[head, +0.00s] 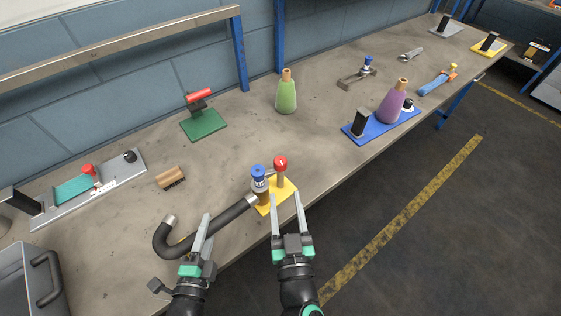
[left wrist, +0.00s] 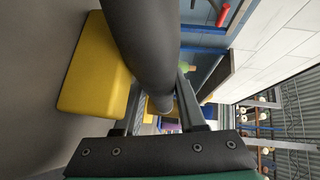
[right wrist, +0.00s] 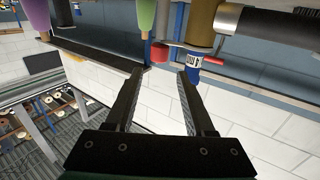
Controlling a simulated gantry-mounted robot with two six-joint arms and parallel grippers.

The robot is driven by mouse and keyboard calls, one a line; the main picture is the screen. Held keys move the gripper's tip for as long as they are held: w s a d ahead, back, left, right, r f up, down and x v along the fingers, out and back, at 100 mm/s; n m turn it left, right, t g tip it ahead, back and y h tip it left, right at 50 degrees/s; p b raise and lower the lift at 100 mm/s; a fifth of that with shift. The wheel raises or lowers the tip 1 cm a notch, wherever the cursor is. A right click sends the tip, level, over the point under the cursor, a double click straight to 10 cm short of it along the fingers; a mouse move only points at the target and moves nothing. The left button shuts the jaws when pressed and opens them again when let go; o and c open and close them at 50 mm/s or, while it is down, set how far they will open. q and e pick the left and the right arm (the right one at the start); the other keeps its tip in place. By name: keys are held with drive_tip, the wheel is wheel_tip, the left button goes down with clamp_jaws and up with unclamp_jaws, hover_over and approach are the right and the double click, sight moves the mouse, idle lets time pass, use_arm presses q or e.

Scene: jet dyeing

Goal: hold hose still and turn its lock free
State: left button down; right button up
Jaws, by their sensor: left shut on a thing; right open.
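The black hose (head: 225,217) lies along the bench front, bent into a hook at its left end. Its metal end (head: 251,201) meets a brass fitting (head: 263,196) with a blue, white-labelled cap (head: 258,173) on a yellow base (head: 284,190). A red-topped post (head: 280,164) stands beside it. My left gripper (head: 207,226) is shut on the hose, which passes between its fingers in the left wrist view (left wrist: 150,50). My right gripper (head: 287,198) is open and empty, just in front of the base. In the right wrist view, the brass fitting (right wrist: 200,25) is beside the right-hand finger.
A green bottle (head: 286,97) and a green base (head: 204,125) stand behind. A blue base (head: 365,138) with a purple bottle (head: 389,108) is to the right. Bench between is clear.

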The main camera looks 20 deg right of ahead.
sight(281, 169)
drive_tip(key=w, duration=0.3)
drive_tip(key=w+d, duration=0.1)
drive_tip(key=w, duration=0.7)
drive_tip(key=shift+w+d, duration=0.2)
drive_tip(key=shift+d, duration=0.15)
clamp_jaws()
